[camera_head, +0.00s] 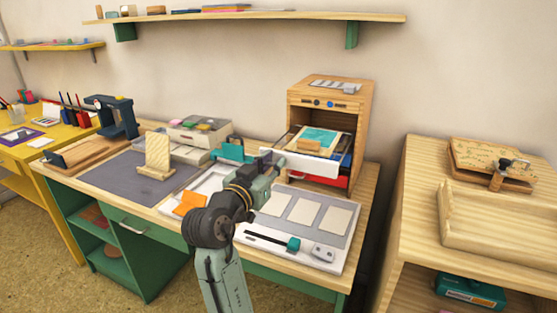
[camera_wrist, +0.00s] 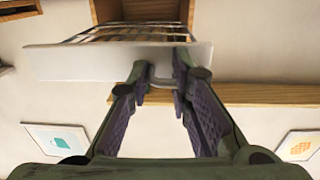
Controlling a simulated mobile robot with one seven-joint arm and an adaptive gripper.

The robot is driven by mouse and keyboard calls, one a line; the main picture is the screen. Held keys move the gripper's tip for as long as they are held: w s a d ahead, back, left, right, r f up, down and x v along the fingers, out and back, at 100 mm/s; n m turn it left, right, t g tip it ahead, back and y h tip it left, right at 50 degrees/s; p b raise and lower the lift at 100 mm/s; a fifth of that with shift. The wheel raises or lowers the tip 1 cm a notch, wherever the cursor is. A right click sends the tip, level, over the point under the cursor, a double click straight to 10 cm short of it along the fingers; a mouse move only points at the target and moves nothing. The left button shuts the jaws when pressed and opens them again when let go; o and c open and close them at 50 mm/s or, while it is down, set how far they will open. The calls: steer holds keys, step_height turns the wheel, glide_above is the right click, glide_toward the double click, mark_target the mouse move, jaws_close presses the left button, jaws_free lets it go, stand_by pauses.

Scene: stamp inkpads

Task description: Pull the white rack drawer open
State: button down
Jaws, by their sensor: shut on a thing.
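The wooden rack (camera_head: 352,110) stands at the back right of the desk. Its white drawer (camera_head: 310,166) sticks out toward me, with a teal and cream item (camera_head: 318,140) showing inside. In the wrist view the white drawer front (camera_wrist: 85,62) is close, with the wire rack (camera_wrist: 135,33) behind it. My gripper (camera_head: 274,160) is at the left part of the drawer front. In the wrist view its fingers (camera_wrist: 160,76) are closed around the small handle (camera_wrist: 152,82). The fingers partly hide the handle.
A red drawer (camera_head: 325,179) sits below the white one. A grey board with pale cards (camera_head: 304,209) lies in front of the rack. A teal item (camera_head: 231,151) and a grey drawer box (camera_head: 195,133) are to the left. A wooden side table (camera_head: 425,190) stands right.

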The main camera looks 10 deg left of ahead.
steer(key=shift+s+a+r+n+y, duration=0.15)
steer(key=shift+a+y, duration=0.1)
steer(key=shift+a, duration=0.35)
steer(key=shift+s+a+f+n+y, duration=0.15)
steer(key=shift+a+y, duration=0.1)
steer(key=shift+a, duration=0.35)
steer(key=shift+w+r, duration=0.1)
steer(key=c, duration=1.1)
jaws_free()
steer(key=shift+a, duration=0.15)
steer(key=shift+h, duration=0.3)
steer(key=v, duration=0.7)
steer(key=d+v, duration=0.1)
steer(key=v, duration=0.3)
steer(key=shift+s, duration=0.5)
